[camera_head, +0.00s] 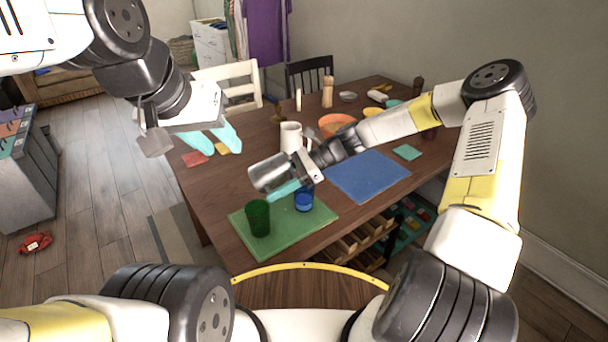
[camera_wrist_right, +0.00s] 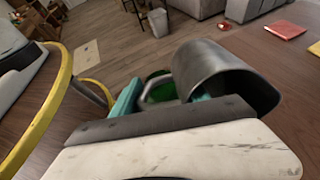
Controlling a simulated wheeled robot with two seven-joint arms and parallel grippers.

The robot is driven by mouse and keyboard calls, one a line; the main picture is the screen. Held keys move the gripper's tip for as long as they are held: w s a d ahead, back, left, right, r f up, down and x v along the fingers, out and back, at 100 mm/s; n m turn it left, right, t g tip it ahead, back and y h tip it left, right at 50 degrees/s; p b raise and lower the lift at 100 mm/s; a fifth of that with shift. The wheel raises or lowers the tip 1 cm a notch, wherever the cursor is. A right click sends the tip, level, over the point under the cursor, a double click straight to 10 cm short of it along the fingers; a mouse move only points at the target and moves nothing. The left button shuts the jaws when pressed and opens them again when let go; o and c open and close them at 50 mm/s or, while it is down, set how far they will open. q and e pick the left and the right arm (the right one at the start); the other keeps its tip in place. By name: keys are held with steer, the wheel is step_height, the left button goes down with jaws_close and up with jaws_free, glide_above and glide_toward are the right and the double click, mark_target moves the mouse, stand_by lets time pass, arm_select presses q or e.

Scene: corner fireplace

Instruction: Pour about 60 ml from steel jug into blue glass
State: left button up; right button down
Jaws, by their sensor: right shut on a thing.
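The steel jug (camera_head: 268,176) is in my right gripper (camera_head: 291,188), tilted far over nearly onto its side, mouth toward the left. In the right wrist view the jug (camera_wrist_right: 205,68) shows its dark mouth facing right, and its handle is by the teal fingers. The blue glass (camera_head: 304,201) stands upright on the green mat (camera_head: 285,228), just below and right of the jug in the picture. Its contents cannot be made out, and no stream shows. A green glass (camera_head: 258,219) stands left of it. My left gripper (camera_head: 213,140) is open and empty, at the table's left side.
A blue mat (camera_head: 368,176) lies right of the jug. A white mug (camera_head: 291,137) and an orange bowl (camera_head: 337,124) stand behind it. Red (camera_head: 194,159) and yellow coasters lie near the left edge. Chairs stand behind the table.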

steer(key=shift+r+h, duration=0.2)
steer(key=shift+h, duration=0.3)
steer(key=shift+r, duration=0.1)
stand_by(1.7)
steer(key=shift+s+a+r+t+h+b, duration=0.1)
steer(key=shift+a+t+h+b, duration=0.2)
steer(key=shift+h, duration=0.9)
steer(key=shift+s+a+r+t+h+b, duration=0.15)
steer(key=shift+t+h+b, duration=0.25)
steer(key=shift+h, duration=0.8)
steer(key=shift+w+a+t+h+b, duration=0.1)
steer(key=shift+a+t+h+b, duration=0.25)
steer(key=shift+h, duration=0.85)
steer(key=shift+s+a+f+t+h+b, duration=0.15)
steer(key=shift+a+f+t+h+b, duration=0.2)
steer(key=shift+h, duration=0.65)
steer(key=shift+a+r+h+b, duration=0.15)
steer(key=shift+r+h+b, duration=0.15)
steer(key=shift+h, duration=0.5)
steer(key=shift+r, duration=0.1)
